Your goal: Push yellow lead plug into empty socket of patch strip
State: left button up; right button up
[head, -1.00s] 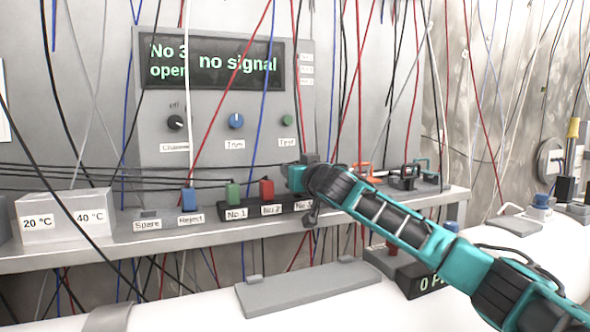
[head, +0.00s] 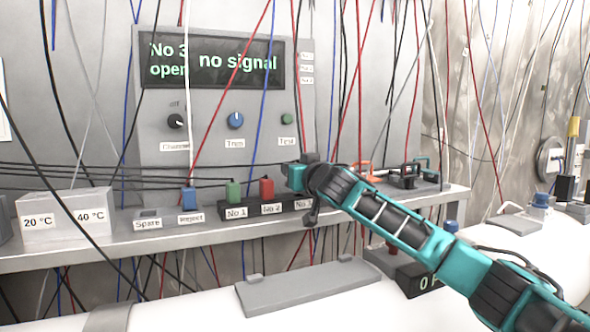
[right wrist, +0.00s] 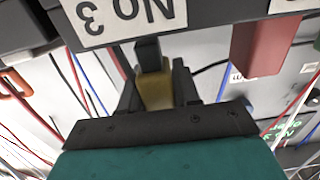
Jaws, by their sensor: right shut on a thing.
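The dark patch strip (head: 250,206) lies on the shelf below the panel, with a green plug (head: 233,190) at No 1 and a red plug (head: 266,188) at No 2. My right gripper (head: 298,178) is at its No 3 end and hides that socket in the head view. In the right wrist view my right gripper (right wrist: 157,78) is shut on the yellow lead plug (right wrist: 154,92), just by the No 3 label (right wrist: 126,12). A dark piece (right wrist: 149,54) shows beyond the yellow body; I cannot tell how far the plug is seated. My left gripper is out of view.
The panel display (head: 212,62) reads "No 3 open" and "no signal". A blue plug (head: 188,198) stands at Reject, left of the strip. Thin wires hang all around. Black and orange clips (head: 405,175) sit right of my arm. A grey lid (head: 305,285) lies in front.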

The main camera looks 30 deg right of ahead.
jog(key=shift+f, duration=0.45)
jog(key=shift+a+f+b, duration=0.1)
jog(key=shift+b, duration=0.25)
jog(key=shift+s+f, duration=0.15)
jog(key=shift+f, duration=0.2)
jog(key=shift+a, duration=0.1)
jog(key=shift+r, duration=0.15)
jog(key=shift+p, duration=0.3)
